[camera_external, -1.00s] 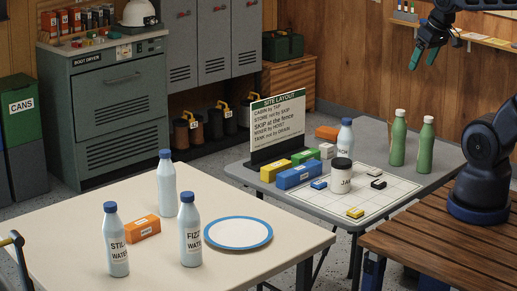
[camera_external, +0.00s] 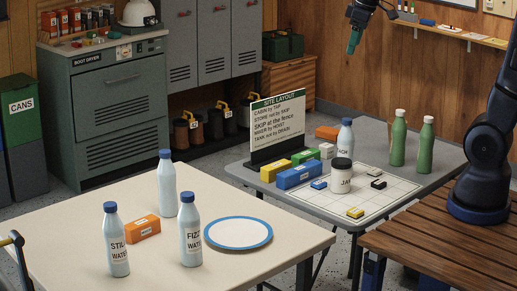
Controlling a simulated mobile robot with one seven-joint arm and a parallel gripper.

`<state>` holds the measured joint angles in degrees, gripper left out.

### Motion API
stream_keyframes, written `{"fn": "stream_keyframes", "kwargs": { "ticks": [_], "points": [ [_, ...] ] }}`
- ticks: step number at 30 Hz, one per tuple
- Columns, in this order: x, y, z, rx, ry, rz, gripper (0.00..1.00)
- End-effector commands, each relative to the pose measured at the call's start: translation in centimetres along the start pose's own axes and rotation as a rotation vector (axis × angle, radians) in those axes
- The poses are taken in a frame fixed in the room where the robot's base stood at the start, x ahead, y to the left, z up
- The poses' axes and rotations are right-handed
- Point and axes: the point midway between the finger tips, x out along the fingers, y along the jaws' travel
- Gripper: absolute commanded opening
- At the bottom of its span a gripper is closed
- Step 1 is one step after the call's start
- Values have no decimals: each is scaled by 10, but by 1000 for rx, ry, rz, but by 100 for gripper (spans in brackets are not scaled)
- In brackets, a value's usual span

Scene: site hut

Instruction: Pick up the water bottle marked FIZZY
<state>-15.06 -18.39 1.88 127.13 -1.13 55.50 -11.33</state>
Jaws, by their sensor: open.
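The water bottle marked FIZZY (camera_external: 191,232) stands upright on the cream table, clear with a blue cap. A bottle marked STILL (camera_external: 116,243) stands to its left, and a third blue-capped bottle (camera_external: 167,186) stands behind, its label not showing. My gripper (camera_external: 353,42) is in the air at the top of the picture, above and behind the grey table, far from the FIZZY bottle. It is open and empty; its green fingers are seen nearly edge-on.
An orange box (camera_external: 143,228) lies between the bottles. A blue-rimmed plate (camera_external: 238,233) is right of FIZZY. The grey table (camera_external: 440,163) holds a sign (camera_external: 278,122), a jar (camera_external: 341,178), coloured blocks, green bottles (camera_external: 398,139) and another blue-capped bottle (camera_external: 345,136).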

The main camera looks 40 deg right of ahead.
Motion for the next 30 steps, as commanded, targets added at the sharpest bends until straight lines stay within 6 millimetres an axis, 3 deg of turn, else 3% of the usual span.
{"fn": "stream_keyframes", "kwargs": {
  "ticks": [3,14,21,30],
  "points": [
    [13,-17,-37,-89,-21,-17,76],
    [61,-87,-134,-352,-71,-67,76],
    [104,-152,-187,-526,-101,-102,76],
    [168,-249,-234,-743,-138,-146,76]
  ]
}}
